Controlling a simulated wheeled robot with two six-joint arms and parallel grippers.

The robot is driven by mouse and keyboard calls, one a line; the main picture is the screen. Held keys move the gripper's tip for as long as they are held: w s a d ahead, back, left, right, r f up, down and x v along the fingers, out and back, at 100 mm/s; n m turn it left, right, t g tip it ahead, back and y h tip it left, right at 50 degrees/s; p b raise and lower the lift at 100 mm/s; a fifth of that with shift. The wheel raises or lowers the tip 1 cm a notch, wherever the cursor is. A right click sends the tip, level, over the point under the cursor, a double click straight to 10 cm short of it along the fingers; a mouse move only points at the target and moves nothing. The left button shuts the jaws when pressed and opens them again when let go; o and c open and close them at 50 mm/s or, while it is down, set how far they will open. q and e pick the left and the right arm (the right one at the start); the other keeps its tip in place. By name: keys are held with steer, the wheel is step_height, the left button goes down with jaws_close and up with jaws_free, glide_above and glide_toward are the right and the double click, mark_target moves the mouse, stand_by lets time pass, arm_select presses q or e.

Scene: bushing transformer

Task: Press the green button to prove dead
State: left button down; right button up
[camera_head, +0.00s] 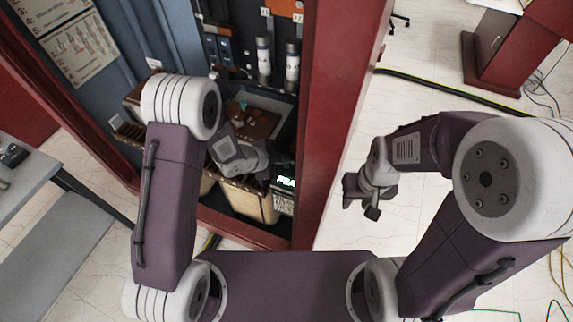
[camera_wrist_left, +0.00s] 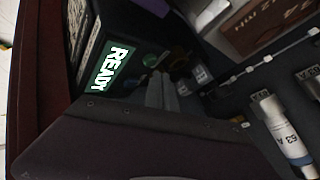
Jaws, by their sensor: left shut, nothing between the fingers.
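The tester with a lit green READY display (camera_wrist_left: 107,68) is in the upper left of the left wrist view. The same display (camera_head: 286,182) shows partly in the head view, low in the cabinet's right side. My left gripper's fingers (camera_wrist_left: 161,90) are shut and empty, in front of the tester's dark face, right of the display. A round dark knob or button (camera_wrist_left: 151,60) shows just above the fingertips. I cannot make out a clearly green button, nor whether the fingers touch the face. My right gripper (camera_head: 362,203) hangs outside the cabinet; its finger opening is unclear.
A red cabinet post (camera_head: 333,110) stands between my two arms. Two white cylinders (camera_head: 264,60) are mounted on the cabinet's back wall. A tan bin (camera_head: 248,203) sits at the cabinet's bottom, beside the tester. A grey table (camera_head: 60,205) stands at the left.

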arm_select(q)
steer(key=shift+f+b, duration=0.4)
steer(key=shift+f+b, duration=0.45)
steer(key=shift+f, duration=0.05)
stand_by(0.5)
steer(key=shift+r, duration=0.1)
steer(key=shift+r+p, duration=0.8)
steer(key=shift+r, duration=0.05)
step_height(320, 180, up, 5)
steer(key=p, duration=0.4)
stand_by(0.4)
